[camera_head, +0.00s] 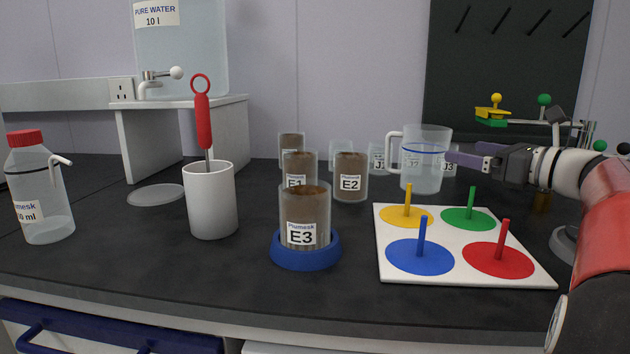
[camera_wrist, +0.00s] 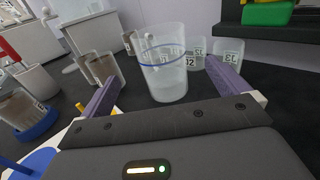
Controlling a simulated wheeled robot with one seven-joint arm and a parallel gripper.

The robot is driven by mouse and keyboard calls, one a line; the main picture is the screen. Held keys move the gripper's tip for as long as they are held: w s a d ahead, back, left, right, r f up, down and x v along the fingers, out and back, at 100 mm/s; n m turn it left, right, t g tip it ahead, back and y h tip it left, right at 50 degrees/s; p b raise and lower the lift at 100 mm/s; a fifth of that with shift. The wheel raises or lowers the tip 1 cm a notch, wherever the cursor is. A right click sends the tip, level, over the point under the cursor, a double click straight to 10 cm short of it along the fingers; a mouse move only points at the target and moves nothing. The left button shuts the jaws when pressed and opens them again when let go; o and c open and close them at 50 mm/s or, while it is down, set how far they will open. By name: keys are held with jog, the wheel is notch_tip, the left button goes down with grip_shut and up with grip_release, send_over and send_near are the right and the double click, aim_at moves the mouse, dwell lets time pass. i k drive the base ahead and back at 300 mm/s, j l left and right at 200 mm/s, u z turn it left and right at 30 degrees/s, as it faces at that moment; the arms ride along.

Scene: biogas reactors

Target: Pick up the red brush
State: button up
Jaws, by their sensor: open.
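The red brush (camera_head: 203,120) stands upright in a white cup (camera_head: 212,205) on the left half of the bench. Its red handle with a ring at the top sticks out, and its lower end is hidden inside the cup. In the wrist view, part of its handle (camera_wrist: 9,49) shows at the left edge above the cup (camera_wrist: 38,82). My gripper (camera_head: 470,158) is at the right, far from the brush, beside the clear jug. In the wrist view, its two purple fingers (camera_wrist: 168,92) are spread apart with nothing held between them.
Brown-filled beakers stand mid-bench, with E3 (camera_head: 304,218) in a blue ring base (camera_head: 306,262). A clear jug (camera_head: 425,160) stands behind a white board with coloured pegs (camera_head: 383,276). A red-capped bottle (camera_head: 40,195) is left of the cup. A water tank on a stand (camera_head: 180,135) is behind.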

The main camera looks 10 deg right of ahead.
aim_at(201, 101)
jog(key=k+l, duration=1.1)
jog(key=k, duration=0.2)
